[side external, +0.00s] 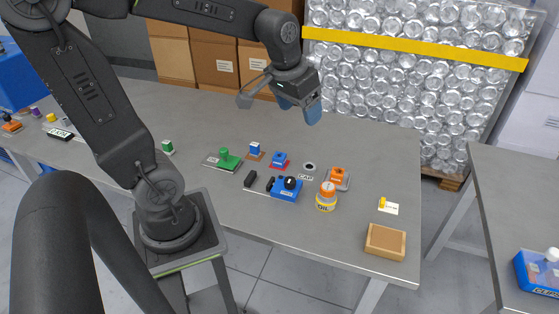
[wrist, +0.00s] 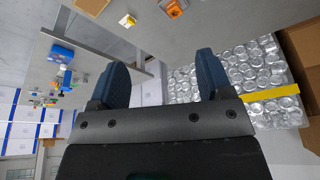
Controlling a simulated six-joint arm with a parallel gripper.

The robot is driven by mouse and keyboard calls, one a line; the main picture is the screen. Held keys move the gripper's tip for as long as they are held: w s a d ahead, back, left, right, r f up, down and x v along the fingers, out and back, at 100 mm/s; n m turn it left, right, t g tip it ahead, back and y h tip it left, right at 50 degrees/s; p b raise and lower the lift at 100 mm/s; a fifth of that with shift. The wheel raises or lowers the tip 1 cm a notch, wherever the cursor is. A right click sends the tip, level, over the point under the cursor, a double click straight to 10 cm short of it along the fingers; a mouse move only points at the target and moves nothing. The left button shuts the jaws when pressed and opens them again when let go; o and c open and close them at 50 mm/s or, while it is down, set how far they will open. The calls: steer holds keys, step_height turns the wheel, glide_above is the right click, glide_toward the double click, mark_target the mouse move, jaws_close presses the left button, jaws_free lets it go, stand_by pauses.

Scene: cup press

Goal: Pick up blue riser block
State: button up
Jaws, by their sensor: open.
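A small blue block (side external: 279,158) sits on a red pad near the middle of the table in the side view. A second block, blue and white (side external: 254,149), sits on a brownish pad to its left. I cannot tell for certain which is the riser block. My gripper (side external: 299,110) is open and empty, in the air above the table's back edge, up and right of both blocks and touching neither. In the wrist view my gripper's two dark blue fingers (wrist: 160,72) are spread, with nothing between them. I cannot pick out the riser block in that view.
Around the blocks stand a blue unit with a black knob (side external: 287,188), an oil jar (side external: 326,196), an orange part (side external: 338,175) and a green stamp-like part (side external: 228,158). A wooden box (side external: 386,241) is at the front right. A rack of cans (side external: 420,80) stands behind the table.

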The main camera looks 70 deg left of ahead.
steer(key=w+a+f+n+g, duration=0.25)
steer(key=w+a+f, duration=0.35)
steer(key=a, duration=0.5)
steer(key=n+h, duration=0.1)
steer(key=n, duration=0.2)
glide_above(280, 155)
step_height(280, 155, down, 13)
steer(key=shift+g, duration=0.45)
step_height(280, 155, down, 8)
steer(key=shift+s+d, duration=0.1)
steer(key=shift+s, duration=0.05)
steer(key=shift+f, duration=3)
steer(key=c, duration=1.1)
steer(key=shift+r, duration=0.1)
